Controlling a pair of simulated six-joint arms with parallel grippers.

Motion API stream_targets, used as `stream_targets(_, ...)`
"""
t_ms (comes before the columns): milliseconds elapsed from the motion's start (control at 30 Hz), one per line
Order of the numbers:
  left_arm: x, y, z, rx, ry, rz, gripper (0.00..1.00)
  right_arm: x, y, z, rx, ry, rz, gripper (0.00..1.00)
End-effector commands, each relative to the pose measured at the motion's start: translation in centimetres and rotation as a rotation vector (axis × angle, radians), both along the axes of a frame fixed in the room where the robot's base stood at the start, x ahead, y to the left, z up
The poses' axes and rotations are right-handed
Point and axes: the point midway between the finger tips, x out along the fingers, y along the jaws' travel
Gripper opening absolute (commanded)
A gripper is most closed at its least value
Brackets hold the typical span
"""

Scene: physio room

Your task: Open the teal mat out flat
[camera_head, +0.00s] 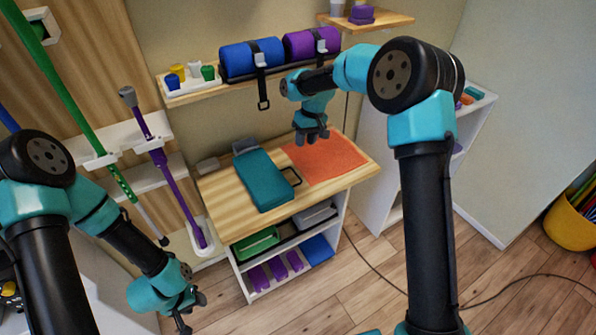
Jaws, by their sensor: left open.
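The teal mat (264,182) lies folded into a thick, narrow pad on the wooden table top (222,201). A black loop handle (292,176) sticks out on its right side. My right gripper (312,136) hangs above the back of the table, apart from the mat, over or behind the orange sheet; whether its fingers are open or shut is unclear. My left gripper (191,311) is open and empty, low in front and to the left of the table, away from the mat.
An orange sheet (328,160) lies flat right of the mat. A grey block (243,146) sits at the mat's back end. A wall shelf (190,93) above holds blue (252,57) and purple (312,43) rolls, with a black strap (263,90) hanging down. Bare wood shows left of the mat.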

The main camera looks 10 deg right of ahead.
Motion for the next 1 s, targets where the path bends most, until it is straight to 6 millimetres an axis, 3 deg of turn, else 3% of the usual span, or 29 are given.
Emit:
stream_targets(700,0.0,0.0,0.0,0.0,0.0,0.0,0.43,-0.7,2.4,-11.7,0.0,0.001,0.0,0.35)
stream_targets(1000,0.0,0.0,0.0,0.0,0.0,0.0,0.43,-0.8,2.7,-13.2,0.001,-0.002,0.0,0.35)
